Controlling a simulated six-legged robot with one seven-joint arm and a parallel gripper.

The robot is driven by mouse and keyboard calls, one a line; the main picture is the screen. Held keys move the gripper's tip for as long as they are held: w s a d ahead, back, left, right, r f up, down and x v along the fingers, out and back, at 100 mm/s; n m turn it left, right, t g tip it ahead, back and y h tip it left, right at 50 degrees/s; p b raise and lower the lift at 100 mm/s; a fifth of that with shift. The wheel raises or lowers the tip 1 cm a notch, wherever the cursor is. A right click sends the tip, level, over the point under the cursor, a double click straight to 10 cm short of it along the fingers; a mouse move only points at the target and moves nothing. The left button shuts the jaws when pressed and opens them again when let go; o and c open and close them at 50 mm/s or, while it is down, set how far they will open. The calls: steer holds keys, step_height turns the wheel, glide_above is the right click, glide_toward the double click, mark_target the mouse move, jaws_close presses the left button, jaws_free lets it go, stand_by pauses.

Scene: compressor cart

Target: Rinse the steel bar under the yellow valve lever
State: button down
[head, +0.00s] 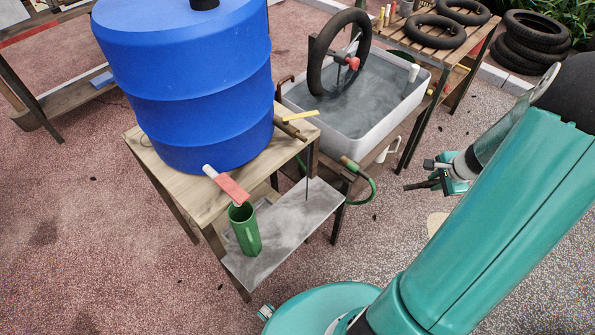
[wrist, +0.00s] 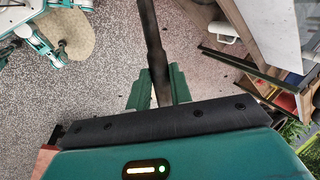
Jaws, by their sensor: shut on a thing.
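My gripper (head: 432,178) is at the right in the head view, out over open ground and well apart from the barrel stand. In the wrist view its green fingers (wrist: 158,90) are shut on a dark, slim steel bar (wrist: 152,40), which runs from the fingers to the top edge. The yellow valve lever (head: 300,117) is at the right side of the big blue barrel (head: 190,85), above a brownish spout. A thin dark vertical line shows below it; I cannot tell whether it is water. A second lever, red with a white end (head: 228,186), is above a green mug (head: 244,230).
The barrel stands on a wooden stand (head: 150,150) with a grey lower shelf (head: 285,228). A green hose (head: 370,190) hangs at its right. Behind are a water-filled basin (head: 420,92) with a tyre and a slatted table (head: 470,50) with tyres. Ground near my gripper is clear.

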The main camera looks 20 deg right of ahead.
steer(key=shift+a, duration=0.1)
steer(key=shift+w+a, duration=0.1)
steer(key=shift+a, duration=0.4)
steer(key=shift+d, duration=0.15)
steer(key=shift+d, duration=0.45)
steer(key=shift+a, duration=0.15)
steer(key=shift+a, duration=0.45)
stand_by(0.4)
steer(key=shift+d, duration=0.6)
steer(key=shift+a, duration=0.1)
